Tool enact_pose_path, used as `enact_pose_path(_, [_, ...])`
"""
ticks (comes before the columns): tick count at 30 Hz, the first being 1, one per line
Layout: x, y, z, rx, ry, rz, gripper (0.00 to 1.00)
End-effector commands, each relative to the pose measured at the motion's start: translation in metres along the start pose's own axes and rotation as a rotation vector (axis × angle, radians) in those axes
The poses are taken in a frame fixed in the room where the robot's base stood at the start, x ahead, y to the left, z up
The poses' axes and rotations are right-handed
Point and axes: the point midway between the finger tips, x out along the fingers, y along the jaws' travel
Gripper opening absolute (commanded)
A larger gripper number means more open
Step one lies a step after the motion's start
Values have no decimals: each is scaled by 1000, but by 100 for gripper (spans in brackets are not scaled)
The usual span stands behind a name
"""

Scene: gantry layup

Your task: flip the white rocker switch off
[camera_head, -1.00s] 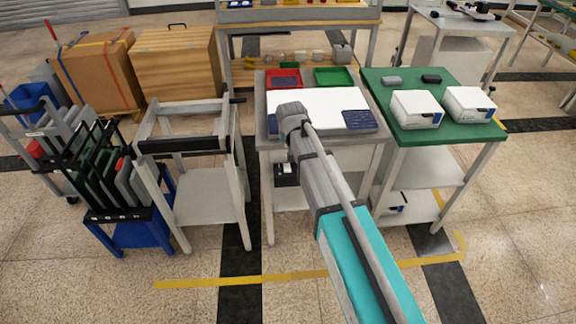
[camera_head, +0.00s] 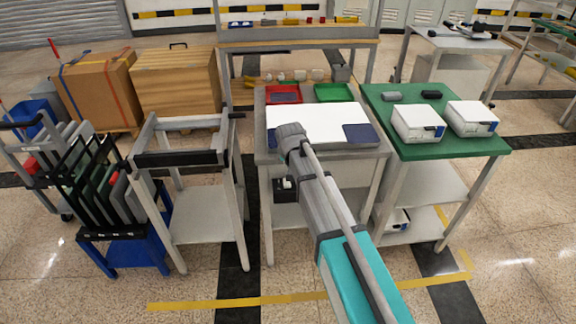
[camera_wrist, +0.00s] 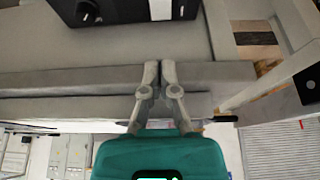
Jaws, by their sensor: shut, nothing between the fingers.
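A black box (camera_wrist: 110,12) with a round dark knob shows at the top of the wrist view. A white rectangular patch (camera_wrist: 160,9), which looks like the white rocker switch, sits on its face beside the knob and is cut by the frame edge. Its on or off position cannot be told. My gripper (camera_wrist: 160,68) is shut and empty, fingers pointing toward the box but apart from it in the picture. In the head view a dark box (camera_head: 286,190) with a small white part sits under the middle table; my arm hides my fingers there.
The middle table (camera_head: 262,148) holds a white sheet, a red tray (camera_head: 283,94) and a green tray (camera_head: 334,92). A green-topped table (camera_head: 408,150) with white boxes stands at right. An empty grey frame cart (camera_head: 190,157) stands at left. A grey table rail (camera_wrist: 60,82) crosses the wrist view.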

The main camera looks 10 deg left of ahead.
Motion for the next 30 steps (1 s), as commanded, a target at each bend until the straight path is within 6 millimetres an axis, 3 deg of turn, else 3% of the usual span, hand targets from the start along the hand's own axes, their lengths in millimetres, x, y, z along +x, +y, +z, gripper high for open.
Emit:
enact_pose_path(19, [57, 0, 1, 0, 0, 0, 0])
enact_pose_path(30, [75, 0, 23, 0, 0, 0, 0])
